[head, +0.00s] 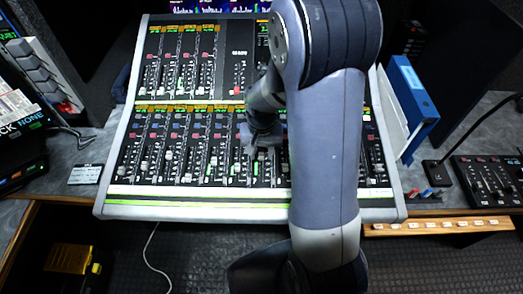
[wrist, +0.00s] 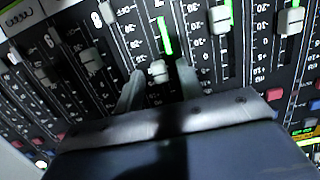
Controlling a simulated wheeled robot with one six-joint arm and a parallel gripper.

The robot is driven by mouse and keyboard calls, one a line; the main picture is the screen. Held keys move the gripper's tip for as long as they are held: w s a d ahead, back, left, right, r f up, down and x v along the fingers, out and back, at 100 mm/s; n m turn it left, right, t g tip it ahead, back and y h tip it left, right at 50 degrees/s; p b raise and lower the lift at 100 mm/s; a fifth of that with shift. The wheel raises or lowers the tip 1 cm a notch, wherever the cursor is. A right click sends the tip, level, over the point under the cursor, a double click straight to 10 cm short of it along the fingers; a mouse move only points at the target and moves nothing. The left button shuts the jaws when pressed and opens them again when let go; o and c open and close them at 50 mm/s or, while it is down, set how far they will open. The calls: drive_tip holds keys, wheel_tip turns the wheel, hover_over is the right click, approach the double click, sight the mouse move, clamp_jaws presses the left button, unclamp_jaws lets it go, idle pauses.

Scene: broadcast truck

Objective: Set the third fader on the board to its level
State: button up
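The board (head: 150,208) is a large sloped mixing console with rows of faders, pale caps and dB scales. My gripper (head: 258,150) is over its lower fader row, right of centre, and my arm covers part of that row. In the wrist view my gripper (wrist: 160,72) has its two fingers apart, one on each side of a pale fader cap (wrist: 159,73). Gaps seem to show between cap and fingers. A green lit strip (wrist: 164,36) runs along this fader's track. I cannot tell from the pictures whether this is the third fader.
In the wrist view, neighbouring fader caps stand close on the left (wrist: 91,60) and right (wrist: 290,21). A blue binder (head: 412,105) stands right of the board.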

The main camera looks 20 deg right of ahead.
drive_tip(key=shift+c, duration=0.2)
clamp_jaws()
drive_tip(key=shift+s, duration=0.15)
